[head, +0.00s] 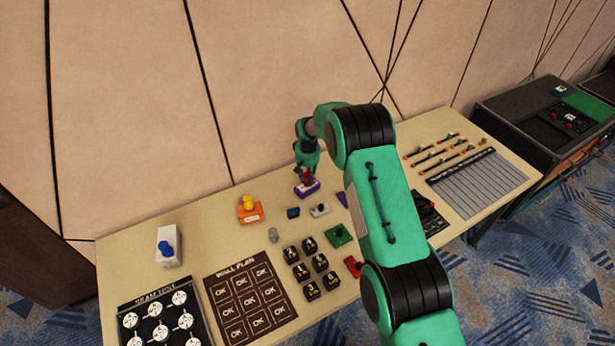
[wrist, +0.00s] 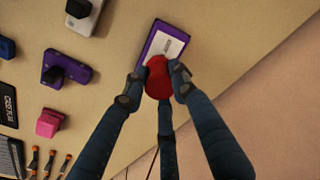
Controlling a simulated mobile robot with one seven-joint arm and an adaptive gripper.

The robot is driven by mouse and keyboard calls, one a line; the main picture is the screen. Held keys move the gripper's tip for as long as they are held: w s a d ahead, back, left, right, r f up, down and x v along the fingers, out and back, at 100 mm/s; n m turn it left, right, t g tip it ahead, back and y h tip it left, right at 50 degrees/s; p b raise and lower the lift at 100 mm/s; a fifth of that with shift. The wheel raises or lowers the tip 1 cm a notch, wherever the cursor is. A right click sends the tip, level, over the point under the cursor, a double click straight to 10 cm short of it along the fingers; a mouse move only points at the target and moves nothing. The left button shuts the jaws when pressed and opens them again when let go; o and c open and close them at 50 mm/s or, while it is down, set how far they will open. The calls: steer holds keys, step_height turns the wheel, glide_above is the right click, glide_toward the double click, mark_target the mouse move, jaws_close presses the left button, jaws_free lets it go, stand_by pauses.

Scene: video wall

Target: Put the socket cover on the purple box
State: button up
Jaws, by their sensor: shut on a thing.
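The purple box (head: 308,189) sits on the table near the wall, with a pale label on its face. In the wrist view the purple box (wrist: 150,42) is just beyond the fingertips. My gripper (head: 306,173) is over the box, pointing down. In the wrist view my gripper (wrist: 158,80) is shut on a rounded red piece (wrist: 158,78), between its three dark fingers. The red piece overlaps the lower end of the label; whether it rests on the box or is just above it I cannot tell. Nothing marks it clearly as the socket cover.
An orange box (head: 249,214) with a yellow top piece and a white box (head: 169,248) with a blue one stand to the left. Small parts, including a purple one (wrist: 80,71) and a pink one (wrist: 48,122), lie nearby. Cables and a grey rack (head: 478,184) lie right.

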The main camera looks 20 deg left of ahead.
mark_target(308, 177)
steer(key=o, duration=0.9)
steer(key=shift+f, duration=0.1)
step_height(308, 177, up, 12)
steer(key=s, duration=0.1)
steer(key=shift+d, duration=0.2)
steer(key=shift+s, duration=0.1)
stand_by(0.5)
